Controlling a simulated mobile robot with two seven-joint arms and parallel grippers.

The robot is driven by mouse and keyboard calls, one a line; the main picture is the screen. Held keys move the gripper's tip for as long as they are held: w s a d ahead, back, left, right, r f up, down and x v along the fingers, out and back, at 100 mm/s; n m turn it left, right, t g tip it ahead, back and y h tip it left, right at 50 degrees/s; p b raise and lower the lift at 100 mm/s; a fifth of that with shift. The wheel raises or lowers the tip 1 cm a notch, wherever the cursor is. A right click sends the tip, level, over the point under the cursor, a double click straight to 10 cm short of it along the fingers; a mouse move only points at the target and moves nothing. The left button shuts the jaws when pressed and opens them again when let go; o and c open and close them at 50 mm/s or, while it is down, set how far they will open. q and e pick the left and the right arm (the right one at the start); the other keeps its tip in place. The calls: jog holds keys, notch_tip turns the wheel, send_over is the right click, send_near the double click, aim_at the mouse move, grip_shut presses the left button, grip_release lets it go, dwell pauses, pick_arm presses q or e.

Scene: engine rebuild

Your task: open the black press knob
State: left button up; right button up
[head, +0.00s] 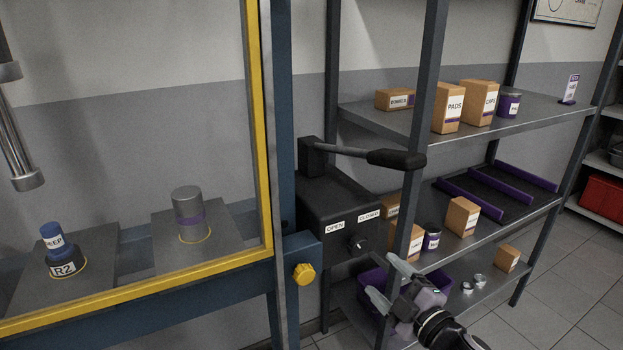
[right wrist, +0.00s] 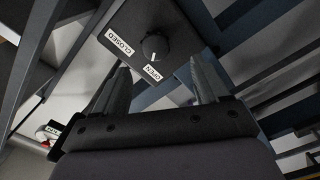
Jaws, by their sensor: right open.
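The black press knob (head: 357,245) is on the front of a dark box (head: 340,204), below white labels reading OPEN (head: 335,227) and CLOSED (head: 369,215). My right gripper (head: 385,280) is open and empty, below and to the right of the knob in the head view. In the right wrist view its fingers (right wrist: 163,65) are spread, with the knob ahead between them and apart from them. My left gripper is not in view.
A lever with a black grip (head: 396,159) sticks out above the box. A yellow knob (head: 303,273) is on the blue press frame (head: 283,130). Shelves (head: 470,126) with cartons stand close on the right. A purple bin (head: 372,280) is behind my right gripper.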

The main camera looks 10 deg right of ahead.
jog(key=s+f+m+g+h, duration=0.2)
jog(key=s+f+m, duration=0.4)
jog(key=s+f, duration=0.3)
jog(key=s+f+m+g+h, duration=0.1)
jog(key=s+f+m+g, duration=0.3)
jog(key=s, duration=1.1)
notch_tip(320, 180, down, 6)
jog(key=m, duration=0.3)
jog(key=shift+s+a+r+h+p, duration=0.2)
jog(key=shift+s+a+h+p, duration=0.1)
jog(key=shift+a+h+p, duration=0.1)
